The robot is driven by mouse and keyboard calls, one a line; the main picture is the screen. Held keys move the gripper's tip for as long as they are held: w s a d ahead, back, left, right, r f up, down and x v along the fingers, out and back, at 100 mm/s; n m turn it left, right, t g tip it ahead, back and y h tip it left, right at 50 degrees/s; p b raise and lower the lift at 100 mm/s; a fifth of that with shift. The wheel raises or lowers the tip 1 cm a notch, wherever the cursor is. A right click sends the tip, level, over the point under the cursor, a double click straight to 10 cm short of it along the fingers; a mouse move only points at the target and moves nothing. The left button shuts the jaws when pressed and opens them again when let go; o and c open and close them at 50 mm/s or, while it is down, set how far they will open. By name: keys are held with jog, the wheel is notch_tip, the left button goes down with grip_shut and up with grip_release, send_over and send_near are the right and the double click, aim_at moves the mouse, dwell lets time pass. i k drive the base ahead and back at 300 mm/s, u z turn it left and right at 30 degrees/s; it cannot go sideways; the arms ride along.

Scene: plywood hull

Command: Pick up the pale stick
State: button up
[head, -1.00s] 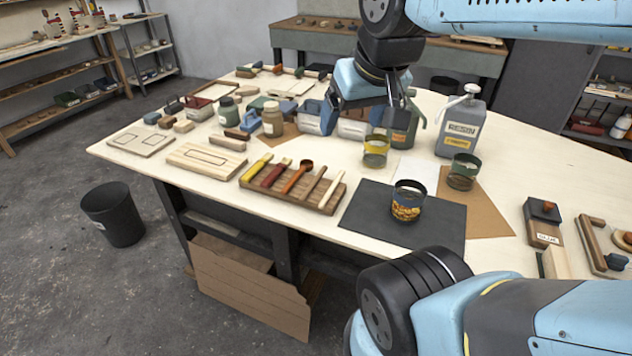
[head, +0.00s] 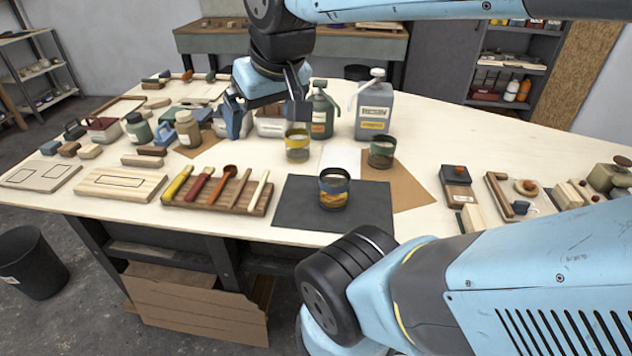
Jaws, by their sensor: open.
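The pale stick (head: 259,190) is the rightmost of several tools lying side by side on a brown wooden rack (head: 216,206) near the table's front edge. To its left are a wooden stick, a red-brown spoon (head: 223,185), a dark red tool and a yellow-handled tool (head: 178,183). My gripper (head: 267,112) is open and empty, with its fingers spread. It is above and behind the rack in the picture, in front of the white bins and left of the green jug. It is apart from the stick.
Right of the rack is a dark mat (head: 290,215) with a patterned can (head: 334,188). Behind stand a yellow-banded jar (head: 297,146), a dark-rimmed glass (head: 382,152) and a grey resin can (head: 374,108). A pale board (head: 120,184) lies left of the rack.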

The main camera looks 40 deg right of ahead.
aim_at(255, 196)
jog(key=u, duration=0.8)
jog(key=k, duration=0.7)
jog(key=z, duration=0.5)
